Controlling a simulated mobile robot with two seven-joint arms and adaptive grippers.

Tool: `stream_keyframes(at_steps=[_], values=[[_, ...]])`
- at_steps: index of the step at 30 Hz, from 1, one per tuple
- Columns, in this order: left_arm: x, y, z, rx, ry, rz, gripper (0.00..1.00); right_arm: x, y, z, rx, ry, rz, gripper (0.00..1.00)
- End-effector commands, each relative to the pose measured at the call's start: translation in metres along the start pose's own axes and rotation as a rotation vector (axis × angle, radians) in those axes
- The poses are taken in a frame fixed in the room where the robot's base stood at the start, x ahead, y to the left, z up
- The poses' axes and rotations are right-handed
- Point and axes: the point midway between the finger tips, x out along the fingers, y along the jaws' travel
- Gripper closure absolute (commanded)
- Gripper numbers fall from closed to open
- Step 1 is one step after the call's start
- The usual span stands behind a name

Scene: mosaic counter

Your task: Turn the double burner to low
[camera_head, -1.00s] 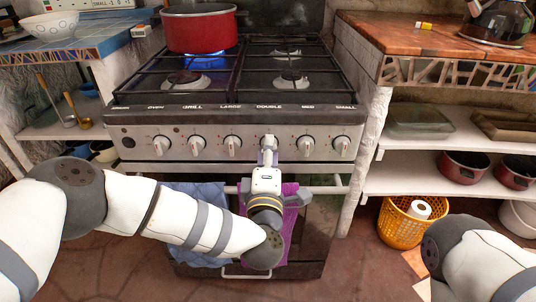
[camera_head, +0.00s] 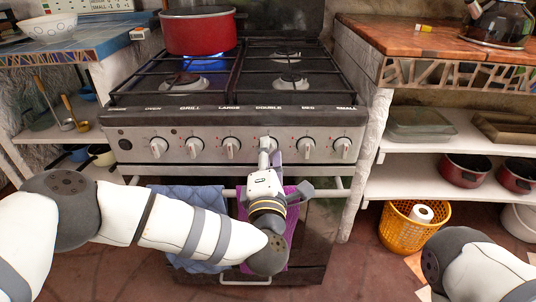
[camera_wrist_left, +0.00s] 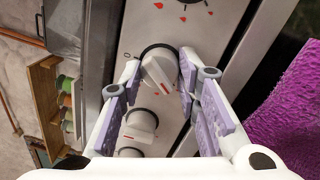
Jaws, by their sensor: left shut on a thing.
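The double burner knob (camera_head: 269,142) is on the stove's front panel, under the DOUBLE label. My left gripper (camera_head: 264,154) reaches it from the front, shut on it. In the left wrist view, the pale knob (camera_wrist_left: 158,69) sits between the two purple-padded fingers (camera_wrist_left: 164,78), its bar tilted against a dark ring. Red marks show on the panel beside it. The gripper partly hides the knob in the head view. My right gripper is out of view; only part of the right arm shows at the lower right.
A red pot (camera_head: 199,32) stands over a blue flame at the back left of the stove (camera_head: 118,120). Other knobs sit close on both sides, such as the large knob (camera_head: 232,147). Blue and purple towels (camera_head: 290,225) hang on the oven rail below.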

Motion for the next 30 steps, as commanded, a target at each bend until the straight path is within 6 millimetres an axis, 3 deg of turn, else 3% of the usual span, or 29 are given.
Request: stream_keyframes(at_steps=[5,6,8,19,30], values=[[-0.001,-0.001,0.000,-0.001,-0.001,-0.002,0.98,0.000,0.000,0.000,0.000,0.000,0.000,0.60],[-0.001,-0.001,0.000,-0.001,-0.001,-0.002,0.63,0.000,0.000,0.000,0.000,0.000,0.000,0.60],[0.000,-0.001,0.000,-0.001,-0.001,-0.002,0.50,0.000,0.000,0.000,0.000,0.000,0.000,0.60],[-0.008,-0.001,0.001,0.000,-0.002,-0.002,0.50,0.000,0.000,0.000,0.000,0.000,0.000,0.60],[-0.100,-0.001,0.000,0.000,-0.002,-0.005,0.50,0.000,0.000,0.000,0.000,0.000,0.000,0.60]])
